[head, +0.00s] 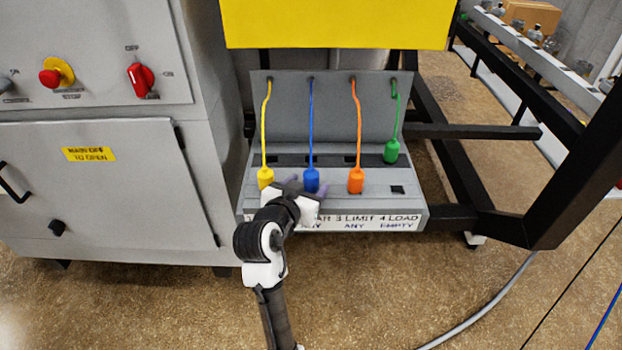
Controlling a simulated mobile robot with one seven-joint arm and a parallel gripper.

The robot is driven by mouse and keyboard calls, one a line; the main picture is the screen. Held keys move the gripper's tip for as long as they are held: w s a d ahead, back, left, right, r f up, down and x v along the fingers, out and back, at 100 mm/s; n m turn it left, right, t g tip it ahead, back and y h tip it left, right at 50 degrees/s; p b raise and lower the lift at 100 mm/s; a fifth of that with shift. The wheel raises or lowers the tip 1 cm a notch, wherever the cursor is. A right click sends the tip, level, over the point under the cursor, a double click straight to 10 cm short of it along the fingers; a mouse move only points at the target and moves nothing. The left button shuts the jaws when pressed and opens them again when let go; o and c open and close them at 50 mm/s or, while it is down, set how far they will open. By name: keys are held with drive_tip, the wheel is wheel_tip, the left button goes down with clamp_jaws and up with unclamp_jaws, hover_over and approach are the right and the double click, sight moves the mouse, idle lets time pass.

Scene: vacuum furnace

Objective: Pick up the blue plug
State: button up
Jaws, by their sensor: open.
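The blue plug (312,180) stands upright on the grey socket panel (375,186), with a blue cord rising from its top to the back plate. My gripper (308,190) is open at the front of the blue plug, low beside it. The fingers are small and partly hidden by my wrist, so I cannot tell whether they touch the plug or sit around it. My wrist covers part of the panel's front label.
A yellow plug (265,178) is left of the blue one and an orange plug (356,180) is right of it. A green plug (391,151) sits further back at right. A grey cabinet (110,190) stands at left, a black frame (470,190) at right.

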drive_tip(key=shift+x, duration=1.3)
drive_tip(key=c, duration=1.1)
drive_tip(key=shift+o, duration=0.2)
drive_tip(key=shift+r, duration=0.1)
